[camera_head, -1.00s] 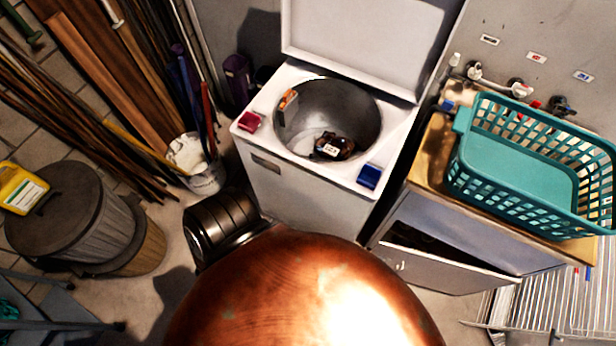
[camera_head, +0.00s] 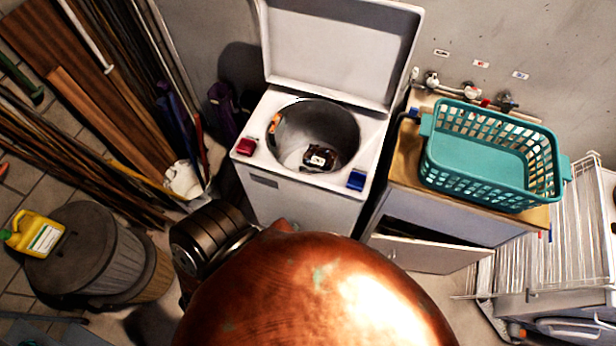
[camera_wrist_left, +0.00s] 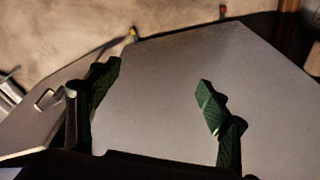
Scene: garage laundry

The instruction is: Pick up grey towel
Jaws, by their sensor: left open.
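I cannot make out a grey towel in either view. My left gripper (camera_wrist_left: 158,78) shows in the left wrist view with its two green fingers apart and nothing between them. Behind the fingers is a broad, flat grey panel (camera_wrist_left: 165,120); I cannot tell how far away it is. A handle (camera_wrist_left: 46,98) shows on a grey face to the left. In the head view the left gripper is hidden, and a large copper dome fills the bottom middle. My right gripper is in neither view.
An open-lidded white washer (camera_head: 300,195) holds a dark item with a white label (camera_head: 318,157). A teal basket (camera_head: 490,195) stands on a cabinet (camera_head: 440,232) with its door ajar. A wire rack (camera_head: 575,235) is at right, lidded bins (camera_head: 80,245) at left.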

